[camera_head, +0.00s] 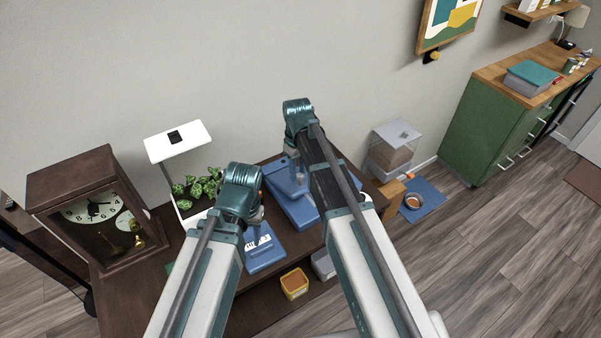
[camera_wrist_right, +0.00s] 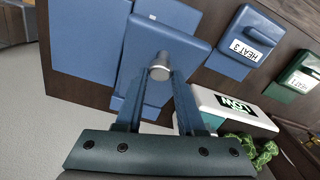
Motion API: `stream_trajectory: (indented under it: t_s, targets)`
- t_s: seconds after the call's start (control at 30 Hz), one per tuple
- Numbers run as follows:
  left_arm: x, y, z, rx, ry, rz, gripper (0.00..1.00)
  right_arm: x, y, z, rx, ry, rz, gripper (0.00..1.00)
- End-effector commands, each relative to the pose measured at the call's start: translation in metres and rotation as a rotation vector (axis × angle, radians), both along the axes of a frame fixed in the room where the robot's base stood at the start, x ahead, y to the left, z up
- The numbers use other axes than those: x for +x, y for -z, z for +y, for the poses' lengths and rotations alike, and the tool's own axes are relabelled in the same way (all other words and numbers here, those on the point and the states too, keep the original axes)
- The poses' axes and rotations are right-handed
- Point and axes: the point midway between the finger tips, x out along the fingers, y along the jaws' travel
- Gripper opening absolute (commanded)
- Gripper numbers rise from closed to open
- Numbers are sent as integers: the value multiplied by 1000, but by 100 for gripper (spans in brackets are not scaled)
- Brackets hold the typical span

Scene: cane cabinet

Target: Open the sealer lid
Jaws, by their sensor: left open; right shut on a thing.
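The blue sealer (camera_head: 296,208) stands on a dark wood cabinet, partly hidden by my right arm. In the right wrist view its blue lid plate (camera_wrist_right: 190,45) carries a silver knob (camera_wrist_right: 160,66). My right gripper (camera_head: 297,172) is at the sealer; its fingers (camera_wrist_right: 158,82) are shut on the knob, one on each side. How far the lid is raised I cannot tell. My left gripper (camera_head: 257,214) is open, above a smaller blue block (camera_head: 266,256) with a white label; the gap between its fingers is mostly hidden.
A wooden clock (camera_head: 95,205) and a white stand (camera_head: 180,142) with a leafy plant (camera_head: 198,187) are to the left. A blue HEAT 3 block (camera_wrist_right: 242,45) and a green block (camera_wrist_right: 300,75) show in the wrist view. A yellow container (camera_head: 294,284) is below.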

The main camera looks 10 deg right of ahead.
Motion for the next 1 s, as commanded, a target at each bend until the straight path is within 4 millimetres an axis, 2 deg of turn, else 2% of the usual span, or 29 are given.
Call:
stream_trajectory:
  t_s: [0.1,0.13,0.3,0.73,1.0]
  targets:
    - [0,2,0,0,0,0,50,6,2,1,1,0,-12,0]
    - [0,2,0,0,0,0,50,6,2,1,1,0,-12,39]
    - [0,2,0,0,0,0,50,5,2,0,1,0,-11,66]
    - [0,-3,0,0,0,0,50,2,-3,0,0,1,-7,66]
    - [0,-29,0,0,1,0,50,2,-29,0,0,1,-7,66]
